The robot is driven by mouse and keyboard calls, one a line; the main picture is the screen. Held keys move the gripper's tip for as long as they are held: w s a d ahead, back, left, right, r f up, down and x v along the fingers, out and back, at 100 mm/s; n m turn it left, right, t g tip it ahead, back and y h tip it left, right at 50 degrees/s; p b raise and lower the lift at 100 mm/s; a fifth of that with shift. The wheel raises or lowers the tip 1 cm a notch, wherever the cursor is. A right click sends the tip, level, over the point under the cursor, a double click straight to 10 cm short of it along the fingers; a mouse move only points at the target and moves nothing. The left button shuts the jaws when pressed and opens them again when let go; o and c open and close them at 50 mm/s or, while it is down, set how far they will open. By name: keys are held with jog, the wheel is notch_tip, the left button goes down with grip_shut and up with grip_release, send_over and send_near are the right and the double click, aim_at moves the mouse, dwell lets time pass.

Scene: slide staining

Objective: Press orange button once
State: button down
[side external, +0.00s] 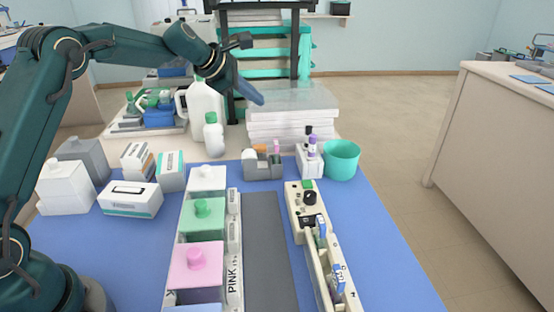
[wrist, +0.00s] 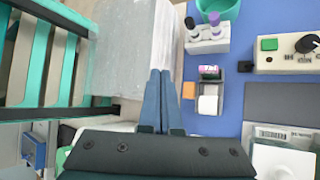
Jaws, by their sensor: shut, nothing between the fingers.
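My gripper (side external: 258,101) is shut and empty, raised in the air over the back of the table; in the wrist view its blue fingers (wrist: 160,72) lie together. A cream device (side external: 296,210) stands on the blue mat, to the right of and below my gripper in the side view. It bears a green button (side external: 307,184) and a black knob (side external: 310,197); both also show in the wrist view, the green button (wrist: 269,44) and the knob (wrist: 307,44). I make out no orange button on it. A small orange piece (wrist: 188,90) sits at a grey holder; whether it is a button I cannot tell.
A white stack (side external: 292,128) stands behind the grey holder (side external: 263,170). A teal cup (side external: 341,160) and a white rack (side external: 308,165) with bottles stand behind the device. Lidded staining jars (side external: 202,220) and a dark grey strip (side external: 265,245) lie left of it.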

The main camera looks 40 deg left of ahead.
aim_at(255, 147)
jog(key=shift+a+f, duration=0.25)
jog(key=shift+f, duration=0.15)
jog(key=shift+f, duration=0.1)
jog(key=shift+f, duration=4.3)
jog(key=shift+f, duration=0.1)
jog(key=shift+f, duration=0.3)
